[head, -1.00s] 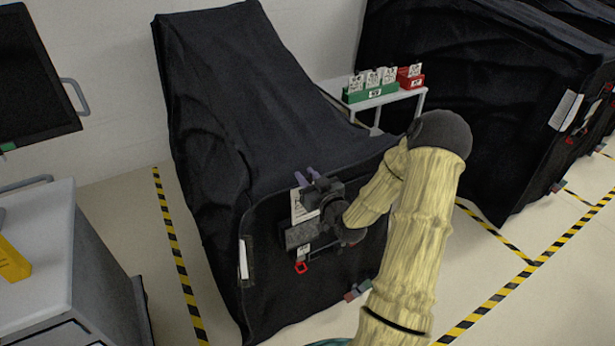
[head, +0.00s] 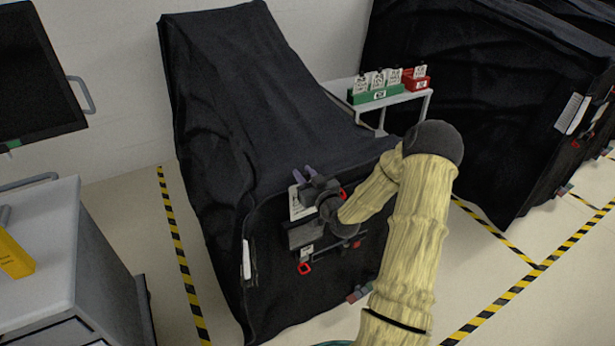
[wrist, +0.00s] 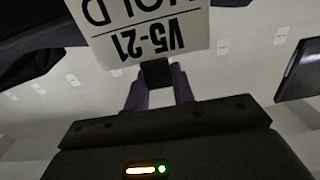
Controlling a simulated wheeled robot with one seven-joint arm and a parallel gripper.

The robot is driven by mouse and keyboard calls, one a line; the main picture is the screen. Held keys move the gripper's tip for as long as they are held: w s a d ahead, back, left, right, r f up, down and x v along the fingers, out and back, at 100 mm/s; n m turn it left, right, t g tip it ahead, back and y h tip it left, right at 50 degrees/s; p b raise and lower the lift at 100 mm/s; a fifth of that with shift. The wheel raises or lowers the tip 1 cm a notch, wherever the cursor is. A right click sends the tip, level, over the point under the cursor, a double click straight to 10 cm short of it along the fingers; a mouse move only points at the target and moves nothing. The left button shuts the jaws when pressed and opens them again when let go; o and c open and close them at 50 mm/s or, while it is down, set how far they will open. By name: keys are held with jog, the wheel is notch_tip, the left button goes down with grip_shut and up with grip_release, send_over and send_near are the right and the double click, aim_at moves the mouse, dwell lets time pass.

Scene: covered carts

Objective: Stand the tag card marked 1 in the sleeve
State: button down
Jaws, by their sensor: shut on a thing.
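My gripper (head: 304,173) is in front of the near black-covered cart, its purple fingers shut on a white tag card (head: 298,207). In the wrist view the gripper (wrist: 157,85) pinches a dark tab at the edge of the card (wrist: 145,35). The card reads "HOLD" and "V5-21" upside down there; its far part is cut off and no 1 shows. A dark grey panel (head: 300,236) on the cart front lies just below the card. I cannot tell whether it is the sleeve, as my wrist partly covers it.
The black-covered cart (head: 225,110) fills the middle. A red ring (head: 304,268) hangs on its front. A small table (head: 412,98) behind carries a green box (head: 375,96) and a red box (head: 417,84) with cards. A grey cabinet (head: 45,250) stands left. More covered carts stand right.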

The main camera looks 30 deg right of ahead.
jog(key=shift+f+b, duration=0.65)
jog(key=shift+f, duration=0.6)
jog(key=shift+f+b, duration=3.75)
jog(key=shift+f, duration=0.3)
jog(key=shift+f+b, duration=1)
jog(key=shift+f, duration=0.1)
jog(key=c, duration=1.1)
grip_release()
jog(key=s, duration=1.7)
jog(key=shift+s+d, duration=0.15)
jog(key=shift+d, duration=0.15)
